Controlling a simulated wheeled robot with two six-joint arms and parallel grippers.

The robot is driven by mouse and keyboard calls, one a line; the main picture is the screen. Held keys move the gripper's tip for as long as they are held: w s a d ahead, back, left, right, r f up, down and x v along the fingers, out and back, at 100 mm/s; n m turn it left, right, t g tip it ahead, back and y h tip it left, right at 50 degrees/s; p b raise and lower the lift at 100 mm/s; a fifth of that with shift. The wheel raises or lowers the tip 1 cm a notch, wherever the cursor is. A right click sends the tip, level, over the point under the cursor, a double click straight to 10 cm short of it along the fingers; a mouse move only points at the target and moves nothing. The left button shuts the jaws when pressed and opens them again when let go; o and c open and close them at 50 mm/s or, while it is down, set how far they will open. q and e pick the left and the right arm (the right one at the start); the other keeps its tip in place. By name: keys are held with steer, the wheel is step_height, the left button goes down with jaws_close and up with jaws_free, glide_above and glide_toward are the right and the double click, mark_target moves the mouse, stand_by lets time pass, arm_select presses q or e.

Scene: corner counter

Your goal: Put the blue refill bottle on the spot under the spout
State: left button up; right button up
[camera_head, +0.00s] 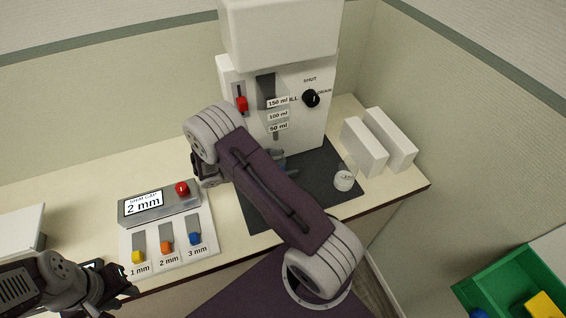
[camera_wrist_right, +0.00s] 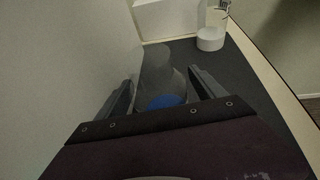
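The refill bottle (camera_wrist_right: 163,82) looks clear grey with blue in its lower part, between my right gripper's fingers (camera_wrist_right: 161,76) in the right wrist view. Whether both fingers touch it is unclear. In the head view a grey-blue piece (camera_head: 278,158) shows beside my right arm, below the spout (camera_head: 276,135); it may be the bottle. My right arm hides most of it and the spot under the spout. Only part of my right gripper shows beyond the arm. My left gripper (camera_head: 122,289) is at the lower left, away from the bottle; its finger opening is unclear.
The white dispenser (camera_head: 300,125) stands at the back of the dark mat (camera_head: 322,160), with a red slider and black knob. A button panel (camera_head: 185,262) lies left. A green crate (camera_head: 497,292) is lower right.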

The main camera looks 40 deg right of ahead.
steer(key=shift+r, duration=0.15)
steer(key=b+v, duration=0.2)
steer(key=v, duration=1)
steer(key=s+m+y, duration=0.1)
steer(key=s+y, duration=0.1)
steer(key=s+f+m+y, duration=0.1)
steer(key=s+m+y, duration=0.1)
steer(key=s+a+f+m+g+y, duration=0.1)
steer(key=s+m+y, duration=0.1)
steer(key=shift+s+f, duration=0.15)
steer(key=shift+s, duration=0.25)
steer(key=s+a+m+y, duration=0.2)
steer(key=m+y, duration=0.1)
steer(key=shift+s+f, duration=0.35)
steer(key=shift+s, duration=0.05)
steer(key=a+m+t+y, duration=0.1)
steer(key=m, duration=0.1)
steer(key=s+a+m+t+y, duration=0.1)
steer(key=m, duration=0.1)
steer(key=s+a+m+t+y, duration=0.1)
steer(key=m, duration=0.1)
steer(key=shift+s+r+y, duration=0.15)
steer(key=shift+r+y, duration=0.1)
steer(key=shift+y, duration=0.15)
steer(key=shift+a+r+m+t+y, duration=0.25)
steer(key=shift+a+m+t+y, duration=0.1)
steer(key=shift+m+t, duration=0.6)
steer(key=shift+w+m, duration=0.2)
steer(key=shift+m, duration=0.05)
steer(key=shift+s, duration=0.15)
